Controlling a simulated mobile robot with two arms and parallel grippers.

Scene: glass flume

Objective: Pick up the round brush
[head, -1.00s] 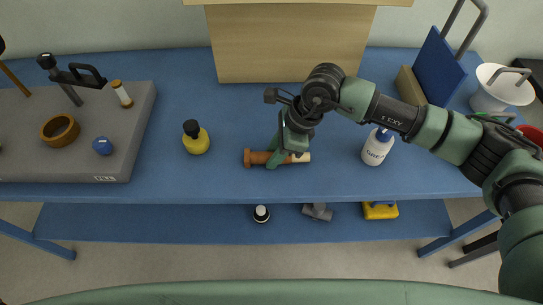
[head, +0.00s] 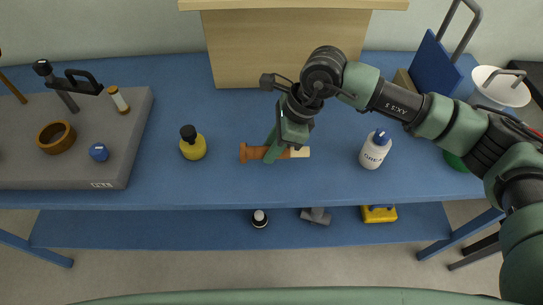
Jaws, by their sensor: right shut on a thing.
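The round brush (head: 253,153) has a brown wooden handle end at the left and a pale end at the right. It lies roughly level over the middle of the blue bench (head: 330,185). My right gripper (head: 269,153) reaches down from above with its green fingers shut around the brush's middle, hiding part of it. The brush looks slightly above the bench top, but the gap is hard to judge from above. My left gripper is not in view.
A yellow bottle with a black cap (head: 193,145) stands left of the brush. A white bottle with a blue cap (head: 375,149) stands at the right. A grey slab (head: 100,172) at the left bears several items. A wooden box (head: 285,50) stands behind.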

